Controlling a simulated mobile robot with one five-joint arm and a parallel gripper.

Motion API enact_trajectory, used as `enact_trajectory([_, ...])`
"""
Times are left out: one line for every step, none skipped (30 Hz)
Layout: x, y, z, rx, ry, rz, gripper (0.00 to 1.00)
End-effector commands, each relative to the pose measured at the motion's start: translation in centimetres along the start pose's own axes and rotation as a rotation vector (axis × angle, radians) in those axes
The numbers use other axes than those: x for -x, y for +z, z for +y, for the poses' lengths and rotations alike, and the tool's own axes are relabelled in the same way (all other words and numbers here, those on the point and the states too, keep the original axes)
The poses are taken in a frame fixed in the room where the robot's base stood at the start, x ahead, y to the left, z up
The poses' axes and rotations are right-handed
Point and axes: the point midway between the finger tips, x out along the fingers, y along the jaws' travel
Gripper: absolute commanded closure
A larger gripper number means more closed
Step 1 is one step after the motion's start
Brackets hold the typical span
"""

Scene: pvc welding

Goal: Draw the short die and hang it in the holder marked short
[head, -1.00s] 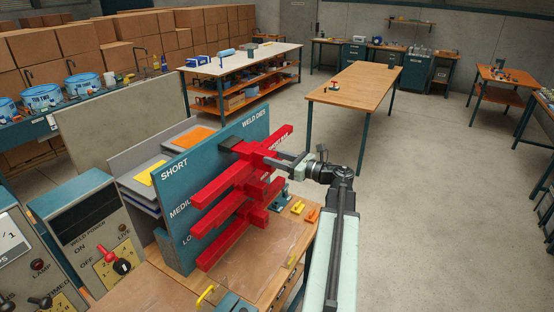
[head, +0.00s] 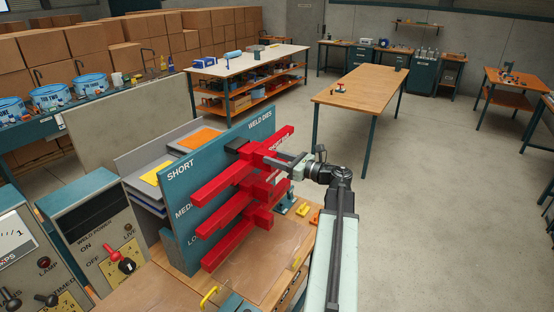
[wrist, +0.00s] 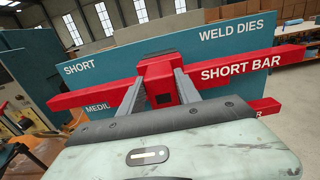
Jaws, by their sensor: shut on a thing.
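The short die, a red bar marked SHORT BAR (wrist: 240,70), is in my gripper (wrist: 160,86), whose two fingers are shut on its red middle block. In the head view the short die (head: 217,186) is the topmost red bar, in front of the blue-green board (head: 187,255) with my gripper (head: 284,160) on its right side. The label SHORT (head: 181,172) is at the board's upper left. A black holder (head: 238,144) shows at the board behind the die's middle. I cannot tell whether die and holder touch.
Two more red bars, the middle one (head: 220,216) and the lowest one (head: 222,247), are close below. A welding control box (head: 100,225) stands left of the board. Yellow and orange pieces lie on the bench (head: 265,262). Open floor is at the right.

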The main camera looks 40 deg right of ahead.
Motion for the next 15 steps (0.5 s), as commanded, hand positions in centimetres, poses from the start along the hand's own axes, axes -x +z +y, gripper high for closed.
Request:
enact_trajectory([-0.1, 0.1, 0.0, -0.001, 0.0, -0.002, 1.0])
enact_trajectory([-0.2, 0.1, 0.0, -0.001, 0.0, -0.002, 1.0])
enact_trajectory([-0.3, 0.1, 0.0, -0.001, 0.0, -0.002, 1.0])
enact_trajectory([-0.4, 0.1, 0.0, -0.001, 0.0, -0.002, 1.0])
enact_trajectory([-0.5, 0.1, 0.0, -0.001, 0.0, -0.002, 1.0])
enact_trajectory([-0.6, 0.1, 0.0, -0.001, 0.0, -0.002, 1.0])
enact_trajectory([-0.6, 0.1, 0.0, -0.001, 0.0, -0.002, 1.0])
enact_trajectory([-0.7, 0.1, 0.0, -0.001, 0.0, -0.002, 1.0])
enact_trajectory([-0.8, 0.1, 0.0, -0.001, 0.0, -0.002, 1.0])
enact_trajectory([-0.9, 0.1, 0.0, -0.001, 0.0, -0.002, 1.0])
enact_trajectory([-0.9, 0.1, 0.0, -0.001, 0.0, -0.002, 1.0])
enact_trajectory([-1.0, 0.1, 0.0, -0.001, 0.0, -0.002, 1.0])
enact_trajectory([-1.1, 0.1, 0.0, -0.001, 0.0, -0.002, 1.0])
enact_trajectory([-1.2, 0.1, 0.0, -0.001, 0.0, -0.002, 1.0])
enact_trajectory([-1.2, 0.1, 0.0, -0.001, 0.0, -0.002, 1.0])
